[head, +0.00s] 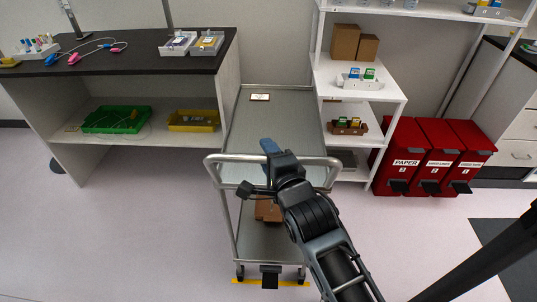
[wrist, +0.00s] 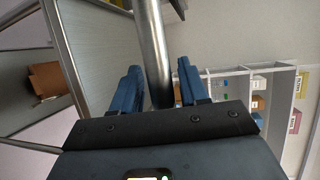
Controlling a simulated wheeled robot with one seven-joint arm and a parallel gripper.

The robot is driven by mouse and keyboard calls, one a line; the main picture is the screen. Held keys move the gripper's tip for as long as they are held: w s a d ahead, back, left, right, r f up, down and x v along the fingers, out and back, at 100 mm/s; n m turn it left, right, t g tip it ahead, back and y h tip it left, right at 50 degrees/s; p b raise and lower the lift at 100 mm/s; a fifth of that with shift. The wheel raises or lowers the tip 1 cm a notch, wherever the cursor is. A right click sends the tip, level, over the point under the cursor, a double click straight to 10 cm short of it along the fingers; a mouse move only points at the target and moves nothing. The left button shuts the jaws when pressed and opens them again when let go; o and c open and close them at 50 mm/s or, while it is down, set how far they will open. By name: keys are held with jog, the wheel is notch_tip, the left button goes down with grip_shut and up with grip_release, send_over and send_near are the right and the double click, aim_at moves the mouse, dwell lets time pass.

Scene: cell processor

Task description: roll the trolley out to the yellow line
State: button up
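The grey metal trolley (head: 243,117) stands between the dark-topped bench and the white shelf unit. Its tubular handle (head: 225,158) faces me; the handle also shows in the wrist view (wrist: 152,40). My gripper (head: 270,147) is at the middle of the handle. In the wrist view, the blue fingers of my gripper (wrist: 159,75) stand apart on either side of the bar, with a slim gap on the right. A brown box (head: 266,211) sits on the lower shelf. The yellow line (head: 297,283) shows on the floor by the trolley's near feet, partly hidden by a black pedal (head: 270,274).
The bench (head: 130,66) is close on the trolley's left, with green (head: 115,120) and yellow (head: 193,121) trays underneath. The white shelf unit (head: 392,88) is close on its right. Red bins (head: 402,155) stand farther right. Open floor lies at the near left.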

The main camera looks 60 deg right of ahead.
jog(key=shift+o, duration=0.3)
jog(key=shift+s, duration=0.1)
jog(key=v, duration=0.7)
jog(key=shift+s+a+p, duration=0.2)
jog(key=shift+p, duration=0.25)
jog(key=shift+r, duration=0.15)
